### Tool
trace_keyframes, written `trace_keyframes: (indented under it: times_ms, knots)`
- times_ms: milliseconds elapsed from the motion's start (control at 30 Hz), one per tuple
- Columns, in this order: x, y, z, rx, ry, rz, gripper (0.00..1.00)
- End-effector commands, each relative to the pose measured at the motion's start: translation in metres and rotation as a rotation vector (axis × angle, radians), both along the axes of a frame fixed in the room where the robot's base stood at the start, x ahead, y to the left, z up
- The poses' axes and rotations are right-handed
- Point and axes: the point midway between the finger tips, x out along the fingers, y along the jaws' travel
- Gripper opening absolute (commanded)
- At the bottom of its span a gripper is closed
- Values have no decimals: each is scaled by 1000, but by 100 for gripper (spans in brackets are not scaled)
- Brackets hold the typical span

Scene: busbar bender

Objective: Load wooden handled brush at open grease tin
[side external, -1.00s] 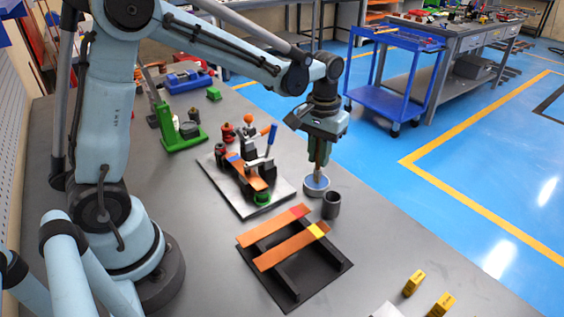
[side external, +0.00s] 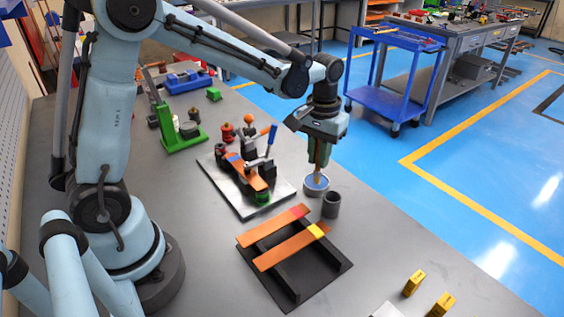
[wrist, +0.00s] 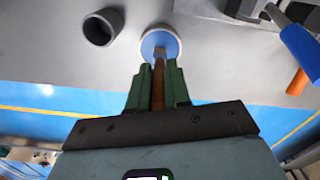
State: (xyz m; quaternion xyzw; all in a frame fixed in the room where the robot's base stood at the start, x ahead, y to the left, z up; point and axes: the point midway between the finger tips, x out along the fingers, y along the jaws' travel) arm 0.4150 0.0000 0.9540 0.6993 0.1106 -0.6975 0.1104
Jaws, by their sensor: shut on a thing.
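My gripper (side external: 320,155) points down above the bench's far edge, and its green fingers are shut on the brown wooden handle of the brush (wrist: 158,85). I cannot tell whether the bristles touch the grease.
A dark grey cup (side external: 331,205) stands close beside the tin. The bender (side external: 250,165) with its blue-handled lever is on a metal plate to the left. A black rack (side external: 290,285) with copper bars is in front. Yellow blocks (side external: 413,283) lie at the front right.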

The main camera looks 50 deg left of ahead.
Motion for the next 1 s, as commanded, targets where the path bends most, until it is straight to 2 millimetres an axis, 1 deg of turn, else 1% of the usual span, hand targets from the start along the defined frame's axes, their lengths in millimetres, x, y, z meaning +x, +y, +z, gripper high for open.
trace_keyframes:
  times_ms: [267,367,1000]
  knots:
    - [0,0,-2,0,-1,0,0]
    - [0,0,1,0,-1,0,0]
    - [0,0,47,0,0,0,0]
